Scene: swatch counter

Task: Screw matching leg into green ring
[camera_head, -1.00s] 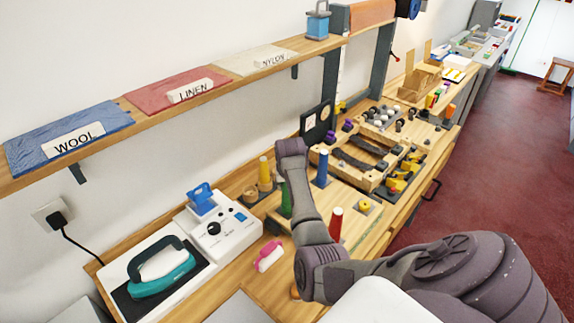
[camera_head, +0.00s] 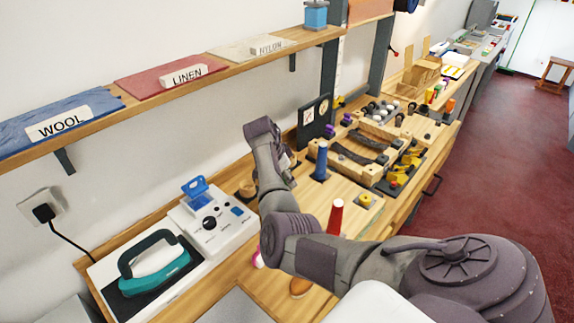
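My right arm reaches up from the lower right, and its gripper (camera_head: 288,166) is beyond the forearm, mostly hidden. I cannot tell whether it is open or holds anything. The green leg and the yellow leg, seen earlier, are now hidden behind my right arm. A blue leg (camera_head: 321,162) stands upright on a dark square base just right of the gripper. A red leg (camera_head: 336,216) stands nearer, partly behind my arm. A yellow ring-like piece (camera_head: 366,200) sits on a dark plate to its right. I cannot make out a green ring. My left gripper is not in view.
A teal iron (camera_head: 155,264) and a white control box (camera_head: 212,222) stand at the left. A wooden frame (camera_head: 362,153) and other parts crowd the counter behind. A shelf (camera_head: 215,68) with fabric swatches runs above. Bare wood (camera_head: 350,183) shows around the red leg.

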